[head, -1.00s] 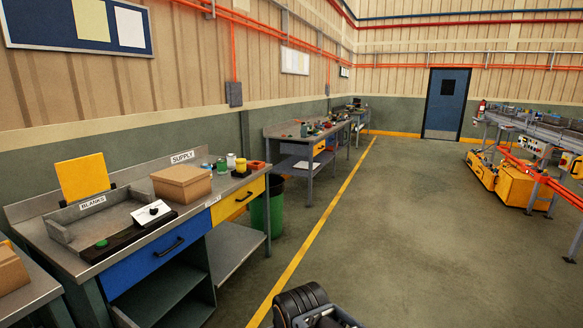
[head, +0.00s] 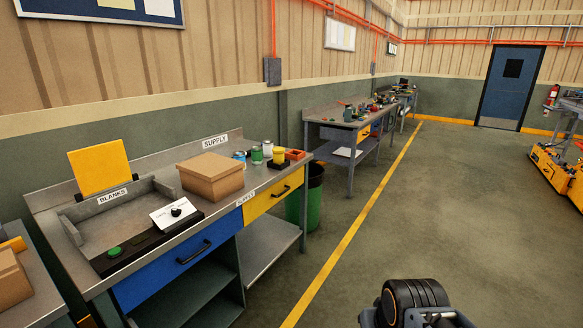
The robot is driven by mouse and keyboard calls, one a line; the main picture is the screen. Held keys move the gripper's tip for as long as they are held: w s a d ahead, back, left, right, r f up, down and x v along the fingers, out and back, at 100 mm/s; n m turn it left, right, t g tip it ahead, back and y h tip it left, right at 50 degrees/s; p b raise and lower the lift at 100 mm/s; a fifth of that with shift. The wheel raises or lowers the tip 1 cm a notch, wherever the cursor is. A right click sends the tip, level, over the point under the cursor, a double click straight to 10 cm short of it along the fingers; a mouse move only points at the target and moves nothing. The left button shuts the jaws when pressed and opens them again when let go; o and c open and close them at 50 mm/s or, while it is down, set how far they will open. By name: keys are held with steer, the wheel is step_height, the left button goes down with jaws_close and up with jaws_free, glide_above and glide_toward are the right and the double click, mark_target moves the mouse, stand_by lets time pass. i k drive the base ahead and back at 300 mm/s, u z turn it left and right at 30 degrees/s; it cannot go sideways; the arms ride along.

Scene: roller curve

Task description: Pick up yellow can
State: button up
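The yellow can (head: 279,156) stands upright near the back right end of the supply bench (head: 215,195). A dark, rounded part of my arm shows at the bottom right, over the floor and well away from the can. My gripper's fingers do not show.
A cardboard box (head: 210,176) sits left of the cans. A green bin (head: 313,200) stands on the floor at the bench's right end. Another bench (head: 333,122) stands farther along the wall. The floor (head: 440,220) right of the yellow line is open.

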mark_target(278, 158)
steer(key=i, duration=3.6)
steer(key=u, duration=3.15)
